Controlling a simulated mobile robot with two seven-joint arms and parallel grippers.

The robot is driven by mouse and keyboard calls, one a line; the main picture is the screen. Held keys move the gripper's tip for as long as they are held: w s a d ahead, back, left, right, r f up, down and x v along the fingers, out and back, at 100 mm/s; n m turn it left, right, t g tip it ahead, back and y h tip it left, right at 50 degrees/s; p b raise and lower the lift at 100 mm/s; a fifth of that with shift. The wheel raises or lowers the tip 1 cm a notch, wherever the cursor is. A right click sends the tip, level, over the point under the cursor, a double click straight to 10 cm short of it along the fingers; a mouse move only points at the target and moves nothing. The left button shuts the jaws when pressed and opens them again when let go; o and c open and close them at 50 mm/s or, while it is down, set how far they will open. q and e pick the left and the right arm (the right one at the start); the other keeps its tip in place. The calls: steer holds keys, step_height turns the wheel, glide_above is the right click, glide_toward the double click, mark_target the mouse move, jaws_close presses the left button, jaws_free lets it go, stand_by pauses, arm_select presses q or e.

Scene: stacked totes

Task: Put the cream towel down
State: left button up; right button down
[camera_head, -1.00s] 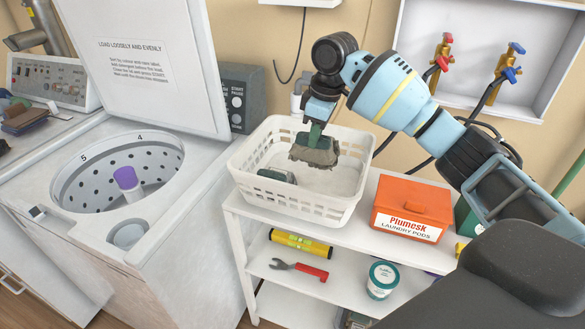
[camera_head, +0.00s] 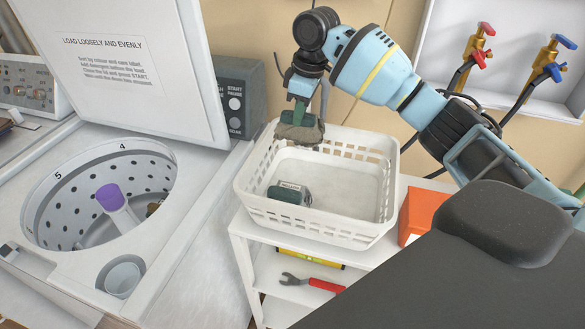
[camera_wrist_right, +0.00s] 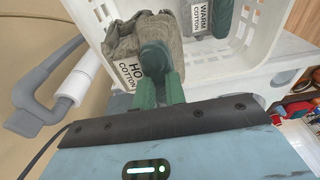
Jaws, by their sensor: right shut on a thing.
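My right gripper (camera_head: 301,107) is shut on a grey-beige towel (camera_head: 299,134). The towel hangs bunched near the back-left rim of the white basket (camera_head: 335,240); I cannot tell whether it touches the rim. In the right wrist view the towel (camera_wrist_right: 125,42) is pinched between the green fingers (camera_wrist_right: 158,75) and bears a white label reading "HO… COTTON". A dark green-grey folded cloth (camera_head: 289,194) lies on the basket floor; its label reads "WARM COTTON" in the wrist view (camera_wrist_right: 205,18). No cloth in view looks clearly cream. My left gripper is not in view.
The open washer (camera_head: 70,255) stands left, its lid (camera_head: 140,90) raised beside the basket; something brown lies in its drum. The basket stands on a white shelf unit (camera_head: 245,250) with an orange box (camera_head: 422,212) to its right. Much of the basket floor is bare.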

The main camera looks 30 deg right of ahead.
steer(key=shift+s+r, duration=0.15)
steer(key=shift+s, duration=0.05)
steer(key=shift+s+f, duration=0.2)
steer(key=shift+f, duration=0.05)
step_height(320, 180, down, 10)
steer(key=shift+r, duration=0.25)
steer(key=shift+w+f, duration=0.1)
steer(key=shift+f, duration=0.25)
steer(key=shift+f, duration=0.25)
steer(key=c, duration=1.5)
jaws_free()
steer(key=shift+o, duration=0.2)
